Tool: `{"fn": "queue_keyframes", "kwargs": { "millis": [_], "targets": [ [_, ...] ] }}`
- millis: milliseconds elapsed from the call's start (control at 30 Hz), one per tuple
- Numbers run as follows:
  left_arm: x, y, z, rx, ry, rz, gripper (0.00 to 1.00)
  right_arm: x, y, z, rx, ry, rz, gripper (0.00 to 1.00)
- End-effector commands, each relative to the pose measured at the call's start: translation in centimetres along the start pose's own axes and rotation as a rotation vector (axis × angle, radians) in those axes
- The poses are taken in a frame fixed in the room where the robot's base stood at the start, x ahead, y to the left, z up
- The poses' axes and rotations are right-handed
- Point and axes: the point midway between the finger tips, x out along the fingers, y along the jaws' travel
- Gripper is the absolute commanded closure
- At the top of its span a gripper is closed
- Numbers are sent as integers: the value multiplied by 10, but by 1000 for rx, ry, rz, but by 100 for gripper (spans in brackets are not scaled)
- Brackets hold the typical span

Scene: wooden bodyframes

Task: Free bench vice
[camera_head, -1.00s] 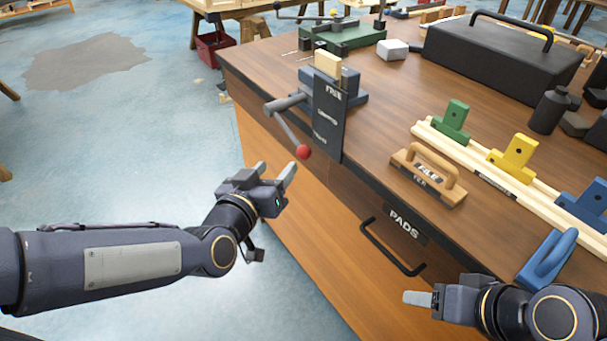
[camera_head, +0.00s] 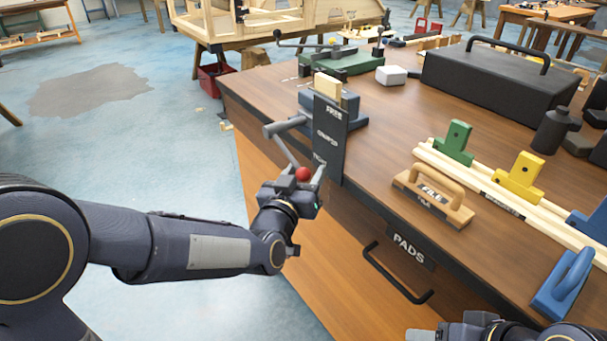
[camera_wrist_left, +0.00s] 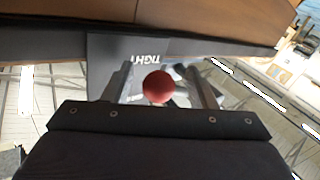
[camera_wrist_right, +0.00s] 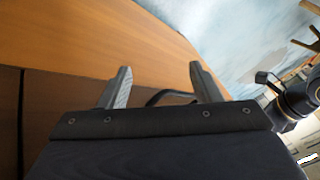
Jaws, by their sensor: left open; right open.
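The blue bench vice (camera_head: 345,101) stands at the bench's near left corner with a pale wood block (camera_head: 327,86) in its jaws. A dark plate (camera_head: 329,138) on its front is lettered FREE at the top and TIGHT low down. The grey handle (camera_head: 288,150) slants down to a red ball (camera_head: 303,174). My left gripper (camera_head: 302,181) is open around the ball; in the left wrist view the ball (camera_wrist_left: 158,87) sits between the fingers, with contact unclear. My right gripper (camera_wrist_right: 152,88) is open and empty by the bench front, mostly cut off in the head view.
A drawer handle (camera_head: 397,275) sticks out under the PADS label. A wooden file-marked holder (camera_head: 433,195), green (camera_head: 455,144) and yellow (camera_head: 520,178) blocks, a blue handled tool (camera_head: 563,286) and a black case (camera_head: 490,75) occupy the bench top.

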Motion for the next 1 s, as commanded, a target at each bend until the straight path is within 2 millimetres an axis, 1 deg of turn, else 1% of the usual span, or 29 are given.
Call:
{"fn": "queue_keyframes", "kwargs": {
  "millis": [167,200,500,567,600,833,1000],
  "targets": [
    [0,0,0,0,0,0,48,0,0,0,0,0,0,42],
    [0,0,0,0,0,0,51,0,0,0,0,0,0,42],
    [0,0,0,0,0,0,90,0,0,0,0,0,0,42],
    [0,0,0,0,1,0,98,0,0,0,0,0,0,42],
    [0,0,0,0,1,0,100,0,0,0,0,0,0,42],
    [0,1,-4,-7,0,-1,100,-2,-1,-1,0,0,0,42],
    [-1,4,-14,-48,-24,-6,100,-11,-5,-6,0,0,0,42]
  ]
}}
